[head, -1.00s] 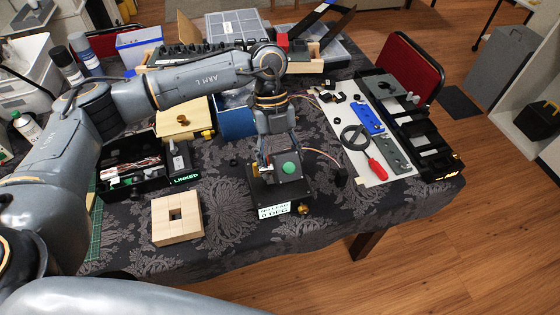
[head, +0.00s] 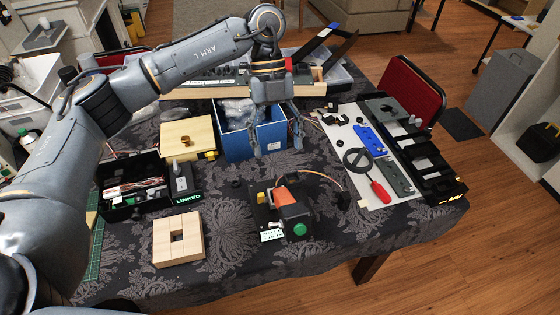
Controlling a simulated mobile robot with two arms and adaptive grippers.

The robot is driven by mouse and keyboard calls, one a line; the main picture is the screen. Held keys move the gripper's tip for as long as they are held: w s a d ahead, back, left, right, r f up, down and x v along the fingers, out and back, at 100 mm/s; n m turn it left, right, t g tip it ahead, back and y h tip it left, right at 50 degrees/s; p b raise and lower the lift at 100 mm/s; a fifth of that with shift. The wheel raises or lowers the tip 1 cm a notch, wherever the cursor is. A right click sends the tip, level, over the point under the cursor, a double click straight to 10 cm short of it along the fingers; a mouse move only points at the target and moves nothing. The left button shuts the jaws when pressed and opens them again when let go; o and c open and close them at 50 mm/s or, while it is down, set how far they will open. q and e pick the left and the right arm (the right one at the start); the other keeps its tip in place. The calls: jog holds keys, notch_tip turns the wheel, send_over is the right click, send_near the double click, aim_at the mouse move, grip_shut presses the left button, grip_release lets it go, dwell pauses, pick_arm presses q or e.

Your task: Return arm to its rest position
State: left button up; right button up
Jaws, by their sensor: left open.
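My left arm (head: 205,55) comes in from the left in the head view, raised over the back of the table. My left gripper (head: 277,148) points down, open and empty, in front of the blue bin (head: 238,145). Below and apart from it stands a black device (head: 297,212) with an orange part (head: 290,193), a green button (head: 299,229) and a small white label (head: 271,236). The label is too small to read surely. My right gripper is not in view.
A white board (head: 348,172) with a blue part and red screwdriver (head: 380,192) lies at right. The patterned cloth's front middle is clear.

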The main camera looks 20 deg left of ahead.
pick_arm(q)
jog(key=shift+w+a+r, duration=0.15)
jog(key=shift+w+r, duration=0.05)
jog(key=shift+r, duration=0.4)
